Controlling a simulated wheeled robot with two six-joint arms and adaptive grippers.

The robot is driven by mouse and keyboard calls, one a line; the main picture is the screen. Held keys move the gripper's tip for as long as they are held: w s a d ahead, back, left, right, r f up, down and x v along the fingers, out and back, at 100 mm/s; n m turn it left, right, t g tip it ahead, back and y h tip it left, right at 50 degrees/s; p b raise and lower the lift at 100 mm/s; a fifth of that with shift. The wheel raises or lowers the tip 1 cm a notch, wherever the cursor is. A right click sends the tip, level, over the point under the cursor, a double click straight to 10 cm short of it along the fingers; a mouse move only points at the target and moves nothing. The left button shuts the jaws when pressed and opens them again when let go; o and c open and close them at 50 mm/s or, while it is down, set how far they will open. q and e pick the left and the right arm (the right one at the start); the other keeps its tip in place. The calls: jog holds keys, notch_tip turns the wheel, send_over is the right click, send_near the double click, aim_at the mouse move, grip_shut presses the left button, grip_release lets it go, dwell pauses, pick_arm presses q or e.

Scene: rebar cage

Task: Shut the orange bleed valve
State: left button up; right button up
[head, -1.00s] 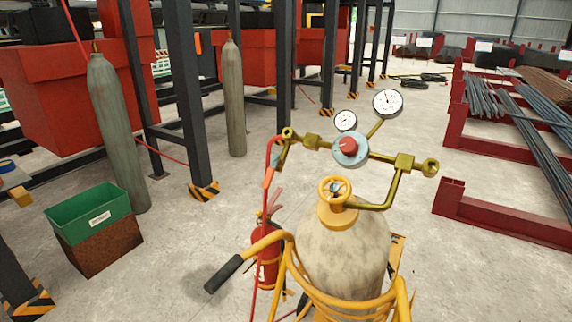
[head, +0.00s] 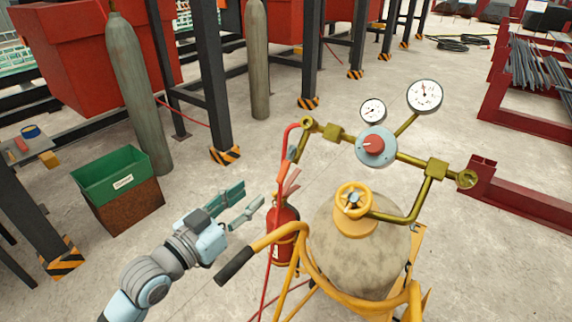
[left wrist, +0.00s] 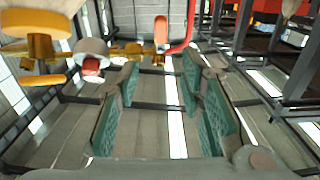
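The orange bleed valve lever (head: 291,153) hangs at the left end of the brass manifold (head: 408,158), beside the red hose. In the left wrist view an orange lever (left wrist: 162,32) shows at the top middle, next to the red hose (left wrist: 184,42). My left gripper (head: 250,194) is open and empty, below and left of the lever and apart from it. Its two teal fingers stand wide apart in the left wrist view (left wrist: 162,78). My right gripper is not in view.
The gas cylinder (head: 345,250) with a yellow handwheel (head: 353,199) stands in a yellow cart. Its black-gripped handle (head: 234,266) lies close to my left gripper. A red extinguisher (head: 283,236) stands behind. A green bin (head: 110,175) is at the left, with clear floor between.

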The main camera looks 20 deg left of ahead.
aim_at(284, 169)
pick_arm(q)
jog(key=x, duration=1.4)
jog(key=shift+a+f, duration=0.15)
jog(key=shift+f, duration=0.2)
jog(key=shift+s+a, duration=0.1)
grip_shut()
